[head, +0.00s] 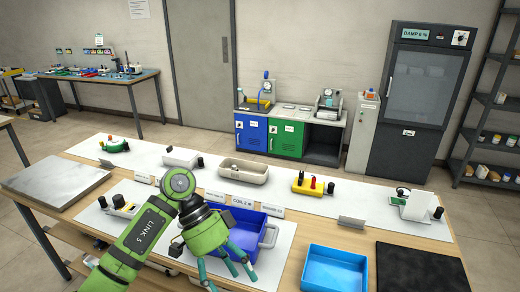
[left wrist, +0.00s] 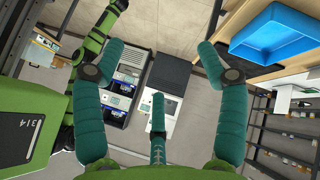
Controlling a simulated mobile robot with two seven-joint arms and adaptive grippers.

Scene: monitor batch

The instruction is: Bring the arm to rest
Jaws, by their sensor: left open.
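My left arm (head: 145,235) comes in from the lower left of the head view, over the front of the wooden table (head: 75,205). My left gripper (head: 230,274) points down in front of the blue bin (head: 262,252) and hides part of it. In the left wrist view its teal fingers (left wrist: 160,75) are spread wide, with nothing between them. My right gripper shows in neither view.
A light blue tray (head: 335,268) and a black mat (head: 420,268) lie to the right of the gripper. A beige tray (head: 243,170) stands behind the blue bin. A grey slab (head: 55,178) lies at the left.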

